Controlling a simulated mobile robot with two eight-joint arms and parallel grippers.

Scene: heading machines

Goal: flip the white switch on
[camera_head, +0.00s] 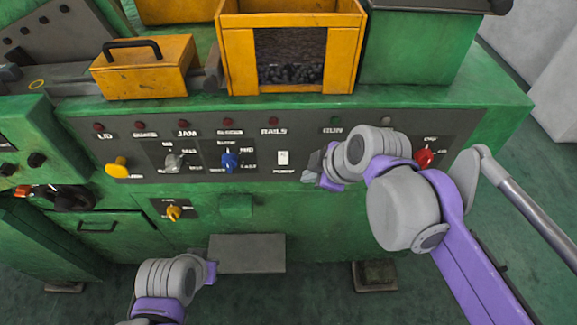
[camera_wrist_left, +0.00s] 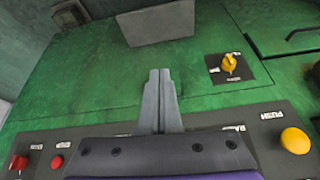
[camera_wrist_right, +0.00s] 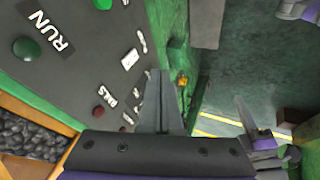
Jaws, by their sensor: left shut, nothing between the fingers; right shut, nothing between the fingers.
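The white switch (camera_head: 283,158) is a small upright rocker on the dark control panel (camera_head: 215,177), above a small label. It also shows in the right wrist view (camera_wrist_right: 130,60), left of the fingertips. I cannot tell its on or off position. My right gripper (camera_head: 308,177) is shut and empty, just right of and slightly below the switch, apart from it in the picture. Its closed fingers show in the right wrist view (camera_wrist_right: 160,75). My left gripper (camera_wrist_left: 160,75) is shut and empty, in front of the green lower cabinet; its fingers are mostly hidden in the head view.
Left of the switch are a blue selector (camera_head: 229,160), a grey selector (camera_head: 174,162) and a yellow knob (camera_head: 118,167). A red knob (camera_head: 424,157) is to the right, beyond my right wrist. A grey plate (camera_head: 246,254) juts out below. A yellow bin (camera_head: 236,62) stands above.

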